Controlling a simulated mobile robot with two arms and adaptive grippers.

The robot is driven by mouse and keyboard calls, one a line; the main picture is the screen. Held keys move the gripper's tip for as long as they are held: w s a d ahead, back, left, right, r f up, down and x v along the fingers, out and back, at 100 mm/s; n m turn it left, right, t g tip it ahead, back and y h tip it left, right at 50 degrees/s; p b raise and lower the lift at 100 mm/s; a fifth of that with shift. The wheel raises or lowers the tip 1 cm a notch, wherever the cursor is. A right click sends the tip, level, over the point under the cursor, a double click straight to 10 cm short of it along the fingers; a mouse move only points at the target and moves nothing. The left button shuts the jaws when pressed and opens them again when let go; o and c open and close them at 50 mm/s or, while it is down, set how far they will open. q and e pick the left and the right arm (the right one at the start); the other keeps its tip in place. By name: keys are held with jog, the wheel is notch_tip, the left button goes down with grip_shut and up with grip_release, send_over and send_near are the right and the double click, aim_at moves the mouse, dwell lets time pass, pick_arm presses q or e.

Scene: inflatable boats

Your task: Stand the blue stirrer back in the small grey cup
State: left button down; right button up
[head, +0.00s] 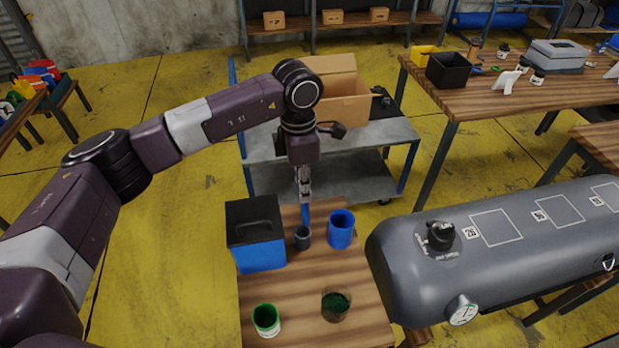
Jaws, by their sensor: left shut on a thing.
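My left gripper (305,188) points straight down over the wooden table and is shut on the blue stirrer (305,212). The stirrer hangs upright below the fingers. Its lower end meets the mouth of the small grey cup (302,238) in the picture; I cannot tell whether the tip is inside the cup or just above or behind it. The cup stands upright between a blue box with a black lid (258,256) and a larger blue cup (341,231). My right gripper is not in view.
A green-lined pot (266,319) and a dark pot with green inside (336,306) stand at the table's near end. Bare wood (300,285) lies between them and the grey cup. A grey inflatable tube (510,245) lies to the right. A cart (375,140) with an open carton stands behind.

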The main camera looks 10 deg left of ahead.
pick_arm(q)
jog(key=shift+w+a+r, duration=0.1)
jog(key=shift+w+a, duration=0.15)
jog(key=shift+w, duration=0.05)
notch_tip(320, 180, down, 11)
jog(key=b, duration=0.6)
jog(key=shift+w+r+b, duration=0.15)
jog(key=shift+r+b, duration=0.05)
jog(key=shift+b, duration=0.1)
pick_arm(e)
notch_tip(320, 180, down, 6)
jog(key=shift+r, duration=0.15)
pick_arm(q)
jog(key=shift+a, duration=0.1)
jog(key=c, duration=1.9)
grip_release()
jog(key=shift+r, duration=0.1)
notch_tip(320, 180, up, 12)
jog(key=shift+f, duration=0.1)
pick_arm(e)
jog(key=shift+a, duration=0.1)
